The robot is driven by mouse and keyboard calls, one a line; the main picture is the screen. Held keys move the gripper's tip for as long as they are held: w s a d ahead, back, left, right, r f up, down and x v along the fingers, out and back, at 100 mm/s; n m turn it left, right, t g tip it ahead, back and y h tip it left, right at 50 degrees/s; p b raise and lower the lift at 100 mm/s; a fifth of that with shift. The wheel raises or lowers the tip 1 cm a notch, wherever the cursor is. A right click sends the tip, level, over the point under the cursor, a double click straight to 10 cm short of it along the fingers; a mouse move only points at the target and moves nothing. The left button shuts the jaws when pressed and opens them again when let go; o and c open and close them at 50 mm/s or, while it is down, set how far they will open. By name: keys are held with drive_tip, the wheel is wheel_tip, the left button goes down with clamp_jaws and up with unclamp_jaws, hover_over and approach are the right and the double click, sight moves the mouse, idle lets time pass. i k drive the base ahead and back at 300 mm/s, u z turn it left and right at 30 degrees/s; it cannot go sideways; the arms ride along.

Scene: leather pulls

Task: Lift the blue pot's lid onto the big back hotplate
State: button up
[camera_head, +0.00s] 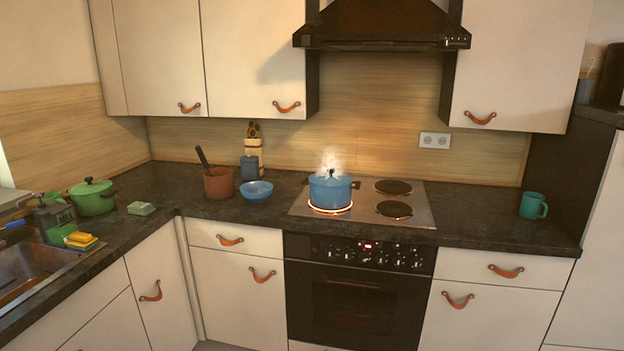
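The blue pot (330,194) stands on the front left hotplate, whose rim (331,209) glows orange. Its blue lid (328,177) with a dark knob is on top, and steam rises around it. The back right hotplate (393,187) is dark and bare; it looks somewhat larger than the front right one. The pot hides the back left area of the hob (363,208). My gripper is not in view.
The front right hotplate (394,209) is bare, with a faint orange glow at its edge. The range hood (382,25) hangs above. The counter (470,208) right of the hob is clear up to a teal mug (532,206).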

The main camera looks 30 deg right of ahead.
sight(330, 182)
drive_tip(key=u, duration=0.15)
drive_tip(key=i, duration=0.85)
drive_tip(key=z, duration=0.3)
